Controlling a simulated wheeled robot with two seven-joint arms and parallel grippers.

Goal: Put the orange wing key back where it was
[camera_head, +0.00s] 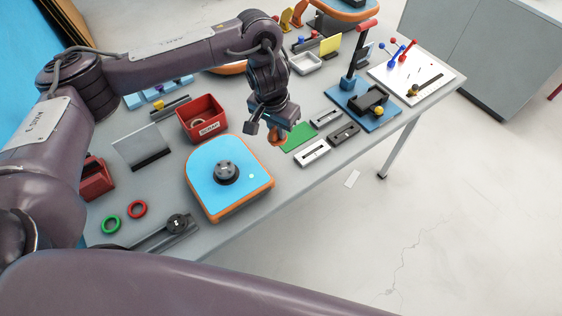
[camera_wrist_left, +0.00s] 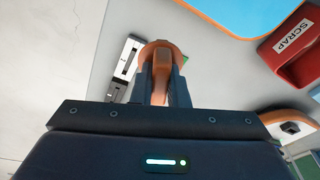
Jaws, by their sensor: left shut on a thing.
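My left gripper (camera_head: 275,127) is shut on the orange wing key, low over the table beside the green pad. Part of the orange wing key (camera_head: 277,138) shows under the fingers. In the left wrist view the orange wing key (camera_wrist_left: 158,88) stands between the fingers, with a rounded orange part beyond their tips. Whether it touches the table or pad is unclear. The green pad (camera_head: 299,138) lies just right of the gripper. The blue board with an orange rim (camera_head: 207,174) and a black round valve (camera_head: 226,172) lies in front, left of the key. My right gripper is out of view.
A red scrap bin (camera_head: 202,123) stands left of the gripper. Slotted blocks (camera_head: 313,153) lie to its right, near the table edge. A blue stand (camera_head: 377,118) with a post is farther right. Red and green rings (camera_head: 111,224) lie at front left.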

